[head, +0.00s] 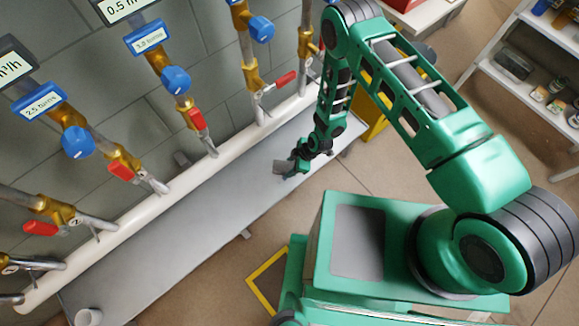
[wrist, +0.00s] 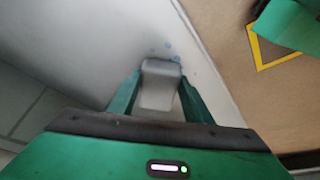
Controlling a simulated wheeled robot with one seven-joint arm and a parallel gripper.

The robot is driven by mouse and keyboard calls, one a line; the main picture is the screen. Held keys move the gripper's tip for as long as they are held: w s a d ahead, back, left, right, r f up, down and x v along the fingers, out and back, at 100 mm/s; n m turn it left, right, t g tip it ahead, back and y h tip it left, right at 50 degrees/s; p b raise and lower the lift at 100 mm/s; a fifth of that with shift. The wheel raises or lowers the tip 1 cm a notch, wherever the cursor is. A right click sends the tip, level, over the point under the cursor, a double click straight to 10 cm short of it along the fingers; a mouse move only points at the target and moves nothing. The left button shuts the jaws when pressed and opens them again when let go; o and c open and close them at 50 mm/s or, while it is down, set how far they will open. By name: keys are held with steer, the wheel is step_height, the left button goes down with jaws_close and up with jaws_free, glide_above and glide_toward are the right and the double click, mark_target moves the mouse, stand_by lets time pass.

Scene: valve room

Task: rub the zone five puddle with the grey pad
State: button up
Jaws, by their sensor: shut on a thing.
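The grey pad (wrist: 159,85) is between the two green fingers of my gripper (wrist: 157,88) in the wrist view, and the gripper is shut on it. In the head view my gripper (head: 291,167) is low over the right part of the long grey bench, with the grey pad (head: 282,168) at its tip. I cannot tell whether the pad touches the bench. Small bluish wet spots (wrist: 167,46) lie on the bench just beyond the pad in the wrist view, near the bench edge. I cannot read a zone number beside them.
The grey bench (head: 190,225) runs under a white pipe (head: 160,202) and several brass valves with red levers and blue knobs. A white cup (head: 88,317) stands at its near left end. A yellow-edged floor square (head: 268,280) lies beside my base. Shelves (head: 530,80) stand far right.

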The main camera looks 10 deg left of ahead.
steer(key=shift+s+d, duration=0.7)
steer(key=shift+d, duration=0.2)
steer(key=shift+s+d, duration=0.7)
steer(key=shift+d, duration=0.15)
steer(key=shift+r, duration=0.7)
steer(key=shift+w+a+r, duration=0.1)
steer(key=shift+r, duration=1.1)
steer(key=shift+w+a+r, duration=0.1)
steer(key=shift+r, duration=1.05)
steer(key=shift+r, duration=0.1)
step_height(320, 180, up, 3)
steer(key=shift+f, duration=0.1)
